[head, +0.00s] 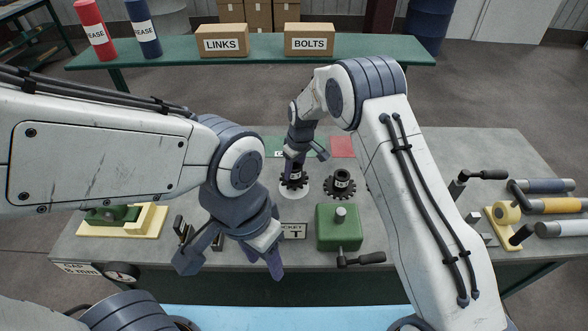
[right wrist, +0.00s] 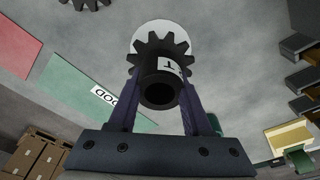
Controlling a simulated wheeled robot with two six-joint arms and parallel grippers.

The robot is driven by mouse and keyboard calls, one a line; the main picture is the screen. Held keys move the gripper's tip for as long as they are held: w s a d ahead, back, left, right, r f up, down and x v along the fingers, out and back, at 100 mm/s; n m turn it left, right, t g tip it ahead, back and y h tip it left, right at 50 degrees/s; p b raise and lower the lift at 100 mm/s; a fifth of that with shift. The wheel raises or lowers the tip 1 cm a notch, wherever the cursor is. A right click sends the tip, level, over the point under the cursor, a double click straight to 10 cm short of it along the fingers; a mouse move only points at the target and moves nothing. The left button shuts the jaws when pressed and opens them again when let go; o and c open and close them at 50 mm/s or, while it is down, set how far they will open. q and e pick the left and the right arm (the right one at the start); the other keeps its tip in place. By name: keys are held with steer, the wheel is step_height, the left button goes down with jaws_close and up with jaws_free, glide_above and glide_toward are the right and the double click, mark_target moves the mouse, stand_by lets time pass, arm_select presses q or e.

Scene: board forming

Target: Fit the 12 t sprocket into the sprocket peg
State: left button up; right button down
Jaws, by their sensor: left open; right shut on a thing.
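My right gripper (head: 293,172) is shut on the hub of a black toothed sprocket (head: 295,183), at or just above a white disc (head: 294,194). In the right wrist view the held sprocket (right wrist: 161,50) sits between both fingers (right wrist: 160,105). Its white label shows a "T"; the number is not readable. A second black sprocket (head: 340,184) lies on the table to the right. A green block (head: 338,232) with a short light peg (head: 340,213) on top stands nearer, with nothing on the peg. My left gripper (head: 232,262) is open and empty, left of the block.
A black crank handle (head: 365,259) sticks out at the block's front. Green and red mats (head: 342,147) lie behind. Handled tools (head: 545,205) are at the right, a yellow-based fixture (head: 150,222) at the left.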

mark_target(294, 178)
steer(key=shift+f+b, duration=1.4)
steer(key=shift+f, duration=0.55)
steer(key=shift+c, duration=1.3)
jaws_free()
steer(key=r, duration=0.3)
steer(key=r+b, duration=0.1)
steer(key=r, duration=0.3)
steer(key=s+d+r+b, duration=0.1)
steer(key=r, duration=0.2)
steer(key=shift+r, duration=0.2)
